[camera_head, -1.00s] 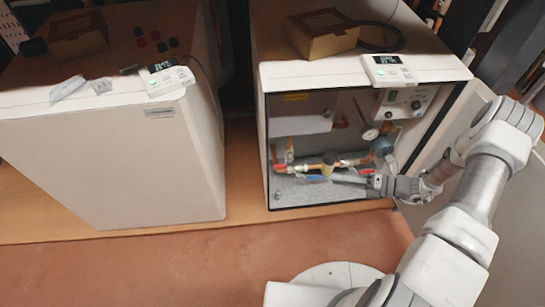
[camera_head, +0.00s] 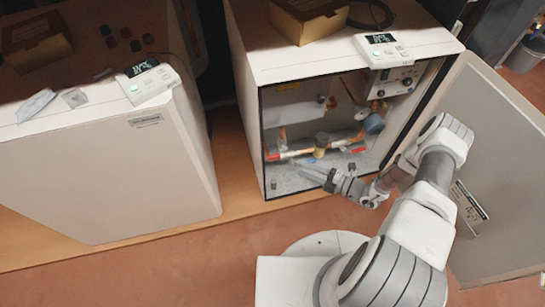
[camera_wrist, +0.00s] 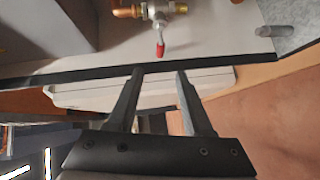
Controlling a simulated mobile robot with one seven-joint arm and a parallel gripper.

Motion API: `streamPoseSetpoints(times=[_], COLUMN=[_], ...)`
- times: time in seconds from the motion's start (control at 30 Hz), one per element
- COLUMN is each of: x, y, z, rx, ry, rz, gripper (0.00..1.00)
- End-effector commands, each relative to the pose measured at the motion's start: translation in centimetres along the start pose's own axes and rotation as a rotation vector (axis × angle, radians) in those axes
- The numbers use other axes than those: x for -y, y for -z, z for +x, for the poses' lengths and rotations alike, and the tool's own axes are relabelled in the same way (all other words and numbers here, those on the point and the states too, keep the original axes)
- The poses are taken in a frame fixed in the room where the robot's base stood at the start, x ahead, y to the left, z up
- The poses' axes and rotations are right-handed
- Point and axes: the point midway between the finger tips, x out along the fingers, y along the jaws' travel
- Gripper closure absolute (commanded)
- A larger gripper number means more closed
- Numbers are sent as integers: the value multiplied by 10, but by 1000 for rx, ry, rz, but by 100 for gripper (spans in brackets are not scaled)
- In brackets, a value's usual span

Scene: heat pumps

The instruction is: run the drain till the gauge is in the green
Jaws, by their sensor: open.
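The right heat pump (camera_head: 345,60) stands with its front open, showing copper pipework and valves inside. My gripper (camera_head: 305,170) reaches into the low front of the cabinet. In the wrist view my gripper (camera_wrist: 158,74) is open and empty, with a red-handled valve (camera_wrist: 160,48) just beyond and between its fingertips, apart from them.
The opened door (camera_head: 490,190) stands to the right, close to my arm. A control panel (camera_head: 382,48) and cardboard box (camera_head: 308,18) lie on top of the unit. A closed heat pump (camera_head: 130,170) stands to the left. The floor (camera_head: 130,270) in front is clear.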

Motion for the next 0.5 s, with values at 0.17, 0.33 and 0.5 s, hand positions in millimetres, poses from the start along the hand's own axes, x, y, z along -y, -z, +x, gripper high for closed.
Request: streamPoseSetpoints(times=[0.17, 0.33, 0.5], x=[2, 2, 2], y=[1, 2, 1], z=[42, 79, 108], rx=[-5, -6, -4], ry=[0, 0, 1], rz=[-1, -1, -2], gripper=[49, 49, 49])
